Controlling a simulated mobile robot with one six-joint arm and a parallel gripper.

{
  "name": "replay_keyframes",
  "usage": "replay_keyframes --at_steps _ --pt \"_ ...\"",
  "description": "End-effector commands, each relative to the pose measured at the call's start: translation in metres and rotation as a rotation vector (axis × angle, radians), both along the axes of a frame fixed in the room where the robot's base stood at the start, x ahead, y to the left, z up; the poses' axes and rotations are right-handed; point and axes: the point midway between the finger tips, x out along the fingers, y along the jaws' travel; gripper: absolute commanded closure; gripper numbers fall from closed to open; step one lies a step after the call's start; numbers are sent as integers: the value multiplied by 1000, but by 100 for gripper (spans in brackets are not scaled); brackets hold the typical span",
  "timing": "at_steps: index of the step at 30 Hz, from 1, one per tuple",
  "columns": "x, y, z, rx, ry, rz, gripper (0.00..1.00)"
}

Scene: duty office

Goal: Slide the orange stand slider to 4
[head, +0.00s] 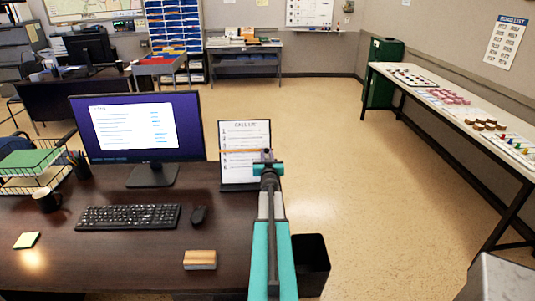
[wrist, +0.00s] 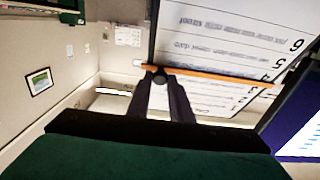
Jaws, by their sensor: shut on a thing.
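The white stand, headed as a call list (head: 240,170), stands upright on the desk, right of the monitor. Its thin orange slider (head: 232,151) lies across the sheet at about mid-height. In the wrist view the orange slider (wrist: 215,74) crosses the tilted numbered sheet (wrist: 225,30); 6, 5 and a partly covered 4 show on one side of it, with the 4 close against the bar. My gripper (head: 267,156) is at the stand's right edge. The exact line marked is hard to read.
The monitor (head: 137,127), keyboard (head: 128,217), mouse (head: 198,215) and a wooden block (head: 200,260) are on the desk (head: 100,255). A black bin (head: 312,265) stands by the desk's right side. The floor (head: 360,180) to the right is clear.

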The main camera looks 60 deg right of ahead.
Motion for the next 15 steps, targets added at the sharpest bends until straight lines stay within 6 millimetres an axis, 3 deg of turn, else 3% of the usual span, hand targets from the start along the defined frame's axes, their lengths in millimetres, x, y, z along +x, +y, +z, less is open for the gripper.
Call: replay_keyframes --at_steps 15 --pt "-7 12 -35 -1 1 2 100"
